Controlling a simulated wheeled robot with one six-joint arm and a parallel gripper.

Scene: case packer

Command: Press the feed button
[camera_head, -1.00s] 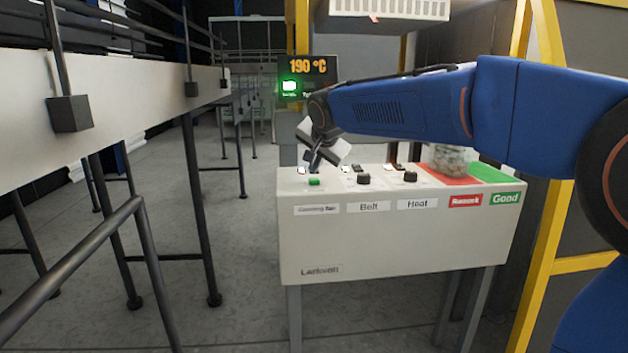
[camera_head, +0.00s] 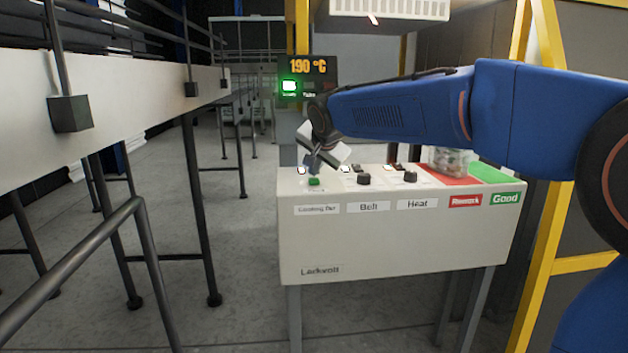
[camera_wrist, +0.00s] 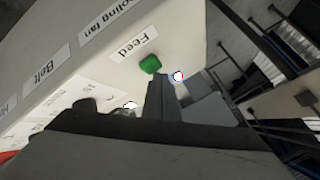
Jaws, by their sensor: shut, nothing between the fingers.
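The green feed button (camera_head: 314,181) is on the left of the control box's top. In the wrist view the green button (camera_wrist: 150,64) stands beside a white label (camera_wrist: 131,44) reading "Feed". My gripper (camera_head: 315,171) is shut and empty, with its fingers pointing down at the button from just behind and above. In the wrist view the fingertips (camera_wrist: 157,80) end right next to the button. I cannot tell whether they touch it.
The control box (camera_head: 400,245) also carries Belt (camera_head: 363,178) and Heat (camera_head: 410,176) knobs. A clear container (camera_head: 449,161) sits on the red pad at right. A display (camera_head: 308,77) reads 190 °C. A railing (camera_head: 75,255) stands at left.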

